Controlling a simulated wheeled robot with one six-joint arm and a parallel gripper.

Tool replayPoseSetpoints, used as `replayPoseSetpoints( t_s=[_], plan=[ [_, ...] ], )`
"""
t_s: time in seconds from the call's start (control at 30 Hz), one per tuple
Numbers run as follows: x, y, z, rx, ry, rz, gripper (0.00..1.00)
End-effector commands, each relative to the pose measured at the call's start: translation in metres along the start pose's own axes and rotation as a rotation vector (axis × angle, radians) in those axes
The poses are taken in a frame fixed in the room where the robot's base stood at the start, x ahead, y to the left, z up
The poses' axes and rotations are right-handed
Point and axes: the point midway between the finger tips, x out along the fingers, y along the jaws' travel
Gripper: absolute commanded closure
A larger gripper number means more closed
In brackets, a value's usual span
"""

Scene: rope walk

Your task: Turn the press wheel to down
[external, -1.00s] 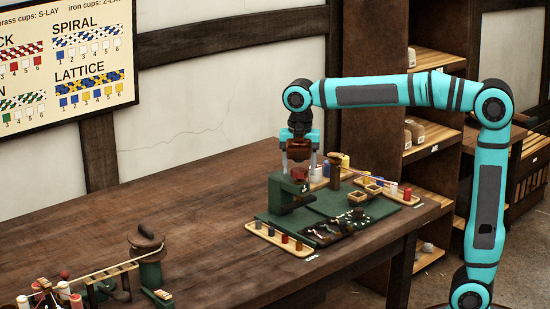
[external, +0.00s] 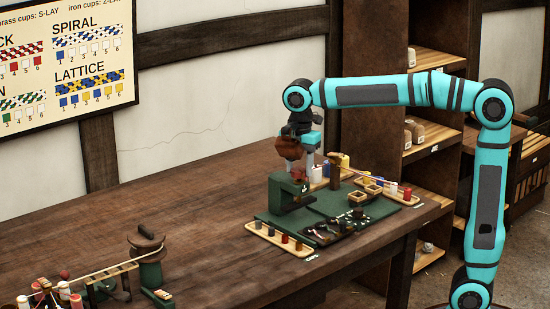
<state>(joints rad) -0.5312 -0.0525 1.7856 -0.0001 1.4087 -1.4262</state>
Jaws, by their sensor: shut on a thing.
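The green press (external: 283,197) stands on the table at the left edge of the green mat. Its small dark red press wheel (external: 298,174) sits on top, partly hidden by my gripper's fingers. My gripper (external: 300,172) points straight down over the press and is shut on the press wheel. Its wrist is turned at an angle. The wheel's exact turn is too small to read.
A wooden tray (external: 265,236) with several small spools lies in front of the press. A brown post (external: 335,168), small square boxes (external: 367,188) and a dark tray (external: 325,234) are close on the right. The table's middle is clear.

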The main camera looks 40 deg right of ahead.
Motion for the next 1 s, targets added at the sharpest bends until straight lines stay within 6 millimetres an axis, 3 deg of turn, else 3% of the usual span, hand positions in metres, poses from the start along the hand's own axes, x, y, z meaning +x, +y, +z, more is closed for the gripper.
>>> replayPoseSetpoints(
  t_s=[1.0],
  plan=[
    [-0.0004, 0.0004, -0.0001, 0.963, 0.001, 0.001, 0.78]
  ],
)
